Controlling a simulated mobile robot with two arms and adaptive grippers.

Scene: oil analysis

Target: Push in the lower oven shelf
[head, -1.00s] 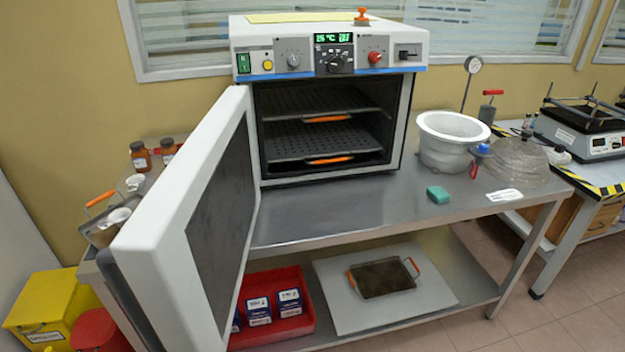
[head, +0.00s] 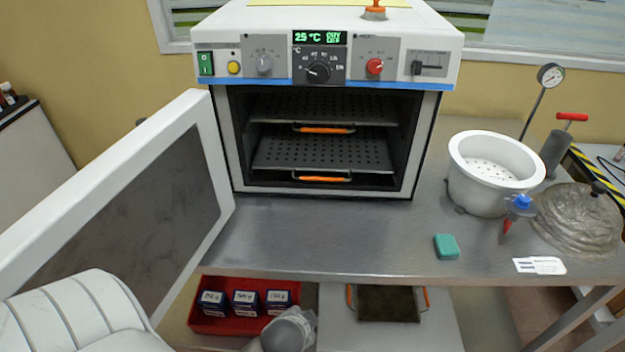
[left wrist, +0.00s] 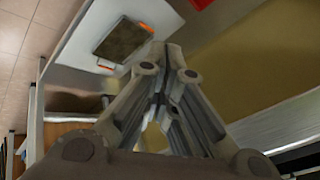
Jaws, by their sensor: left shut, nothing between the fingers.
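The oven (head: 325,75) stands on the steel bench with its door (head: 140,215) swung open to the left. Inside, the lower shelf (head: 322,153) is a dark perforated plate with an orange handle (head: 320,179) at its front, close to the oven's front opening. The upper shelf (head: 318,107) has a similar orange handle (head: 324,130). How far each shelf sticks out is hard to tell. My left gripper (left wrist: 172,52) is shut and empty in the left wrist view, away from the oven shelves. My right gripper is out of view.
On the bench are a white pot (head: 490,175), a green sponge (head: 446,246) and a clear dome (head: 578,220). A red bin (head: 235,325) with several small boxes is on the lower level. The bench just before the oven is clear.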

